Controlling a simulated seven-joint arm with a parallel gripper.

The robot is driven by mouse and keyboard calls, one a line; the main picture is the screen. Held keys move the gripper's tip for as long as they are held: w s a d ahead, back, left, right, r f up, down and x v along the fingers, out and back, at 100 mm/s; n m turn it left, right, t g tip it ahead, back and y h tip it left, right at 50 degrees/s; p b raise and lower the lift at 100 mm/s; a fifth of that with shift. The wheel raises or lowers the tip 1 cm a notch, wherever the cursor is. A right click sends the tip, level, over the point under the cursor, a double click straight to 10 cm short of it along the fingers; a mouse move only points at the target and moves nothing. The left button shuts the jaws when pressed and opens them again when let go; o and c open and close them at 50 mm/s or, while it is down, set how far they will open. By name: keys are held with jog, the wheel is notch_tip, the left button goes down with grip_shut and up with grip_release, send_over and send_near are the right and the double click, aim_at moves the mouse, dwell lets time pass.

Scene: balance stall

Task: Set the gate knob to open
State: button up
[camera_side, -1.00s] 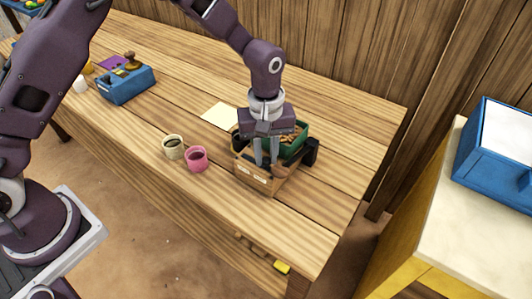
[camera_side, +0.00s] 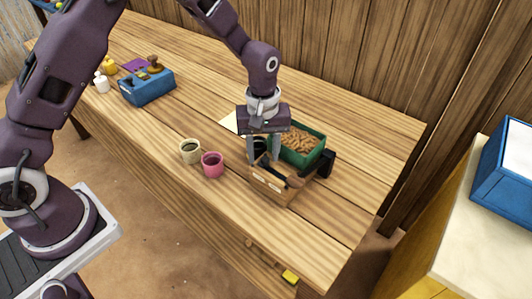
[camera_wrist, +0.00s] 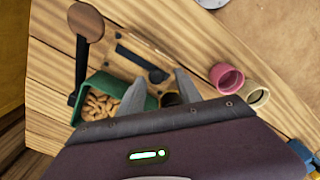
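A wooden box (camera_side: 270,190) stands near the right end of the table, with dark fittings on top. In the wrist view, the box (camera_wrist: 128,62) has a dark bar or slot and a round dark knob-like part (camera_wrist: 158,76) at its near end. I cannot tell for certain that this is the gate knob, nor read its setting. My gripper (camera_side: 265,158) points down at the box's back left side. In the wrist view, its fingers (camera_wrist: 160,84) are apart with nothing between them, and the knob-like part shows near their tips. Contact cannot be told.
A green tray (camera_side: 322,155) of brown pieces stands behind the box. A dark arm with a round brown end (camera_wrist: 86,22) rises beside it. A pink cup (camera_side: 212,166) and a cream cup (camera_side: 190,152) stand left. A blue device (camera_side: 147,88) is farther left.

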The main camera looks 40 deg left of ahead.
aim_at(264, 158)
jog(key=shift+d, duration=0.1)
notch_tip(264, 158, up, 7)
dwell(0.5)
jog(key=s+a+r+m+t, duration=0.35)
jog(key=s+r, duration=0.65)
jog(key=r, duration=0.4)
jog(key=s+a+r+m+t, duration=0.1)
jog(key=s+a+m, duration=0.1)
jog(key=s, duration=0.6)
jog(key=s+a+r+m+t, duration=0.1)
jog(key=s+a+m, duration=0.1)
jog(key=s, duration=0.6)
jog(key=shift+r+m, duration=0.2)
jog(key=shift+m, duration=0.55)
